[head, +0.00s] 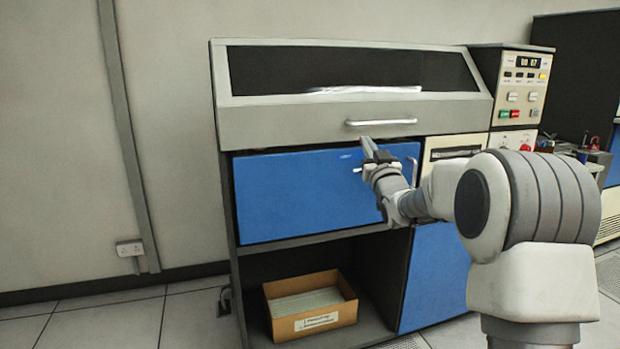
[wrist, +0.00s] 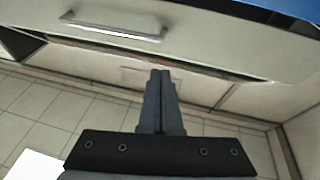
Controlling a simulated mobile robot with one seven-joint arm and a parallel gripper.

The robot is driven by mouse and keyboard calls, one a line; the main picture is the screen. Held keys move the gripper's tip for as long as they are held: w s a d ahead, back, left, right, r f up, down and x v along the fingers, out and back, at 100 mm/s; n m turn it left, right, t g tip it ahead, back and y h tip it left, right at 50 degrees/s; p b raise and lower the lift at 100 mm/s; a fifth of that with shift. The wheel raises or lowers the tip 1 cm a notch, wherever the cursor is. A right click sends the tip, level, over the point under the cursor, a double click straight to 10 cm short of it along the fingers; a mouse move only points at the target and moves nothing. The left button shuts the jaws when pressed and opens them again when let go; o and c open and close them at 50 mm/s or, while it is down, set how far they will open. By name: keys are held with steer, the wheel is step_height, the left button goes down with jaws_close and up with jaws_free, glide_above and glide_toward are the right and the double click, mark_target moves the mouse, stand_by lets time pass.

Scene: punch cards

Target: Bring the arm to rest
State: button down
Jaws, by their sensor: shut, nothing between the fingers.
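My gripper (head: 366,147) is shut and empty, held in front of the machine (head: 300,122), just under the handle of its grey hood. In the wrist view my gripper (wrist: 160,76) has both fingers together, with the tiled floor and the front of a cabinet behind them. My arm (head: 520,200) reaches in from the right of the head view, bent at the elbow and stretched toward the left. I cannot tell whether the fingertips touch the machine.
The hood has a long silver handle (head: 381,121) and a dark window. Blue panels (head: 300,195) are below it. An open cardboard box (head: 310,304) of cards stands on the low shelf. A control panel (head: 521,88) with a lit display is at right. Floor at left is clear.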

steer(key=s+f+m+g+h, duration=0.1)
steer(key=s+f+g, duration=0.4)
steer(key=s, duration=1.2)
steer(key=s+f+g+h, duration=0.1)
steer(key=s+f+g, duration=0.45)
steer(key=s, duration=1.05)
steer(key=s+f+m+g+h, duration=0.1)
steer(key=s+f+g, duration=0.4)
steer(key=s, duration=1.2)
step_height(320, 180, up, 28)
steer(key=p, duration=2.8)
steer(key=shift+w+r, duration=0.25)
steer(key=shift+w, duration=0.2)
steer(key=shift+w+g, duration=0.1)
steer(key=shift+g, duration=0.15)
